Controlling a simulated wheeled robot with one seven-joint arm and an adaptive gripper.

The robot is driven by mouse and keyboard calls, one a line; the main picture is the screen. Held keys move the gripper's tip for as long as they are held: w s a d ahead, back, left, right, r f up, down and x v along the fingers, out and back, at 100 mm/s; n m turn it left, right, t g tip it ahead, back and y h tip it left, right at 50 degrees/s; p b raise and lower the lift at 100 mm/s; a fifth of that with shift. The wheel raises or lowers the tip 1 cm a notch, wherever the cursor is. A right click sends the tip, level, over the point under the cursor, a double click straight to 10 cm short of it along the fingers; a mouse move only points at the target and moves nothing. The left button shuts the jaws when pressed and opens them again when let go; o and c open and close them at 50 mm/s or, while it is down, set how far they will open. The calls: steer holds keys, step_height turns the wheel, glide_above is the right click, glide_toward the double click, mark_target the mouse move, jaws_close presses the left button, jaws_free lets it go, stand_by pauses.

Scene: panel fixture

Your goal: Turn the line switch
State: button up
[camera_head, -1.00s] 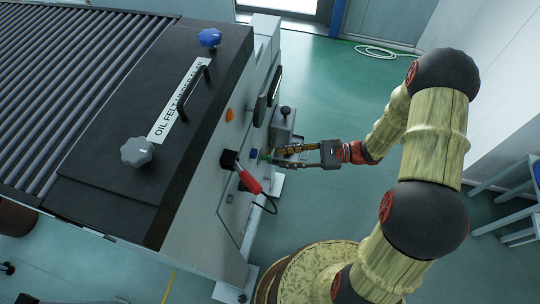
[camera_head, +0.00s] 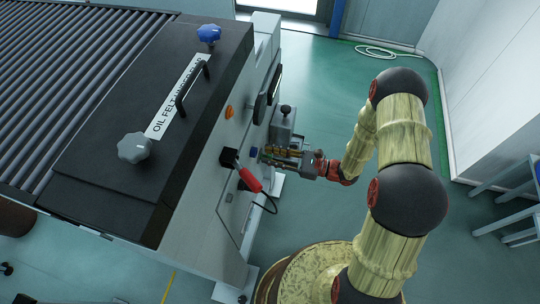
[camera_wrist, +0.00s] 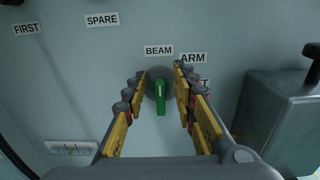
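A green switch handle (camera_wrist: 160,96) on a dark round base stands out from the grey panel (camera_wrist: 85,75) in the wrist view. It points down the picture, just below a label reading BEAM (camera_wrist: 158,50). My gripper (camera_wrist: 159,76) is open, with one yellow-padded finger on each side of the handle and gaps between. In the head view my gripper (camera_head: 262,154) is at the panel's side face, and its fingers hide most of the switch. Other labels read ARM (camera_wrist: 193,58), SPARE (camera_wrist: 102,20) and FIRST (camera_wrist: 26,28). Another label is partly hidden behind the right finger. I see no label reading LINE.
A grey box with a black knob (camera_wrist: 290,95) juts out right of the fingers. A red-handled plug with a cable (camera_head: 250,182) sticks out near my gripper.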

steer(key=shift+w+a, duration=0.1)
steer(key=shift+a, duration=0.15)
steer(key=shift+c, duration=0.4)
jaws_close()
